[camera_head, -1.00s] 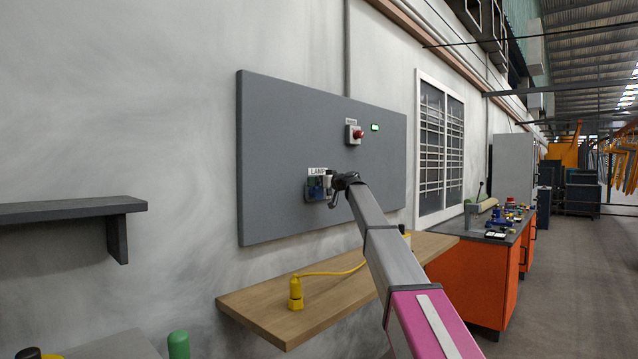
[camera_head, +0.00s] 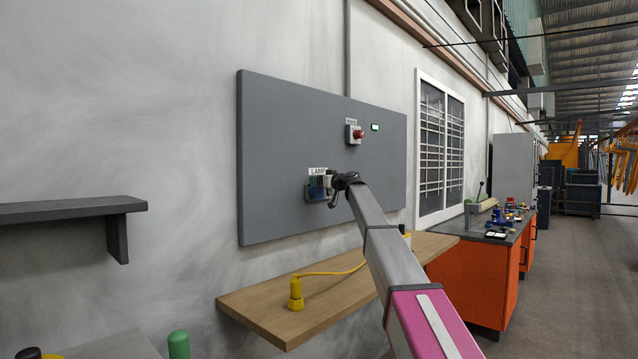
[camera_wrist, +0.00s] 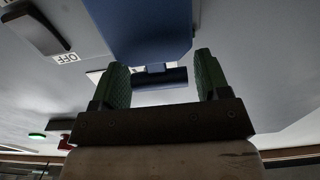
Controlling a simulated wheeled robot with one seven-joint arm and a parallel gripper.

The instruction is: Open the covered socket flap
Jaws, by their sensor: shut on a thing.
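The covered socket (camera_head: 315,188) is a small blue unit on the grey wall panel, just below a LAMP label (camera_head: 318,171). In the wrist view its blue part (camera_wrist: 150,28) fills the top middle. My gripper (camera_head: 329,185) is at the socket, partly covering it in the head view. In the wrist view my gripper (camera_wrist: 158,80) has its two green-padded fingers on either side of a dark bar with a small blue tab, which I take as the edge of the flap (camera_wrist: 157,76). How far the flap stands open cannot be told.
A red button (camera_head: 357,133) and green light (camera_head: 375,127) are higher on the panel (camera_head: 285,125). Below, a wooden shelf (camera_head: 262,311) bears a yellow plug (camera_head: 295,294) and cable.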

